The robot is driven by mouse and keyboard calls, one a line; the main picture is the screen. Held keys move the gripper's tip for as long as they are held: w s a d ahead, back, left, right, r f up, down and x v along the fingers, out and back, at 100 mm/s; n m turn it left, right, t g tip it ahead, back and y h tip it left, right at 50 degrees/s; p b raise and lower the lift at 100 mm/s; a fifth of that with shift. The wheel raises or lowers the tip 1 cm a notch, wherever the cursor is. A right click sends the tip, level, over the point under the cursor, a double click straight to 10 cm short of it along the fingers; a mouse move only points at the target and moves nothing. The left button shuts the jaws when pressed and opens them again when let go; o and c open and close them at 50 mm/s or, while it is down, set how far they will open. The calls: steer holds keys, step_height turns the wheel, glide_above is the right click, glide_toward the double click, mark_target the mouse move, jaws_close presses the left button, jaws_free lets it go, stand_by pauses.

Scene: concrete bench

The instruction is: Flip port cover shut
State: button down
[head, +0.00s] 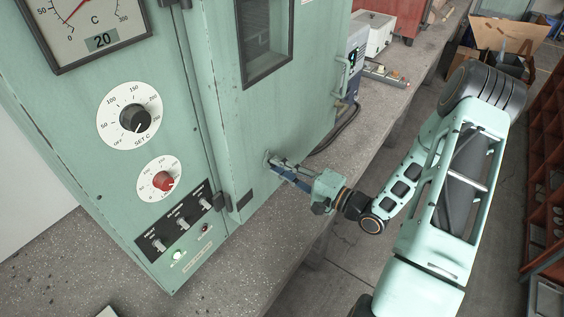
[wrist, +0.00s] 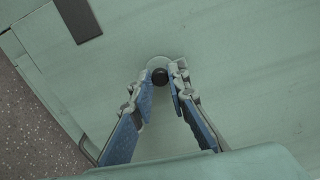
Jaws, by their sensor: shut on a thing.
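The port cover (wrist: 158,64) is a small pale round disc on the green cabinet's wall, with a dark round knob or opening at its lower middle. In the wrist view my gripper (wrist: 161,82) has its two blue-padded fingers closed in on either side of the dark round part, with the tips against it. In the head view my gripper (head: 276,166) reaches the cabinet wall low on its right part. The fingers hide most of the port there, so I cannot tell how far the cover is turned.
The green cabinet (head: 215,120) has a dark window (head: 264,38), a gauge (head: 90,22), dials and switches. A blue-grey device (head: 352,62) with a cable stands beyond. The concrete bench (head: 255,255) has free room in front. Red shelving (head: 545,180) is at far right.

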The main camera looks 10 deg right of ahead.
steer(key=shift+s+m, duration=0.1)
steer(key=shift+m, duration=0.3)
steer(key=c, duration=1.8)
jaws_free()
steer(key=shift+c, duration=0.2)
steer(key=v, duration=1.2)
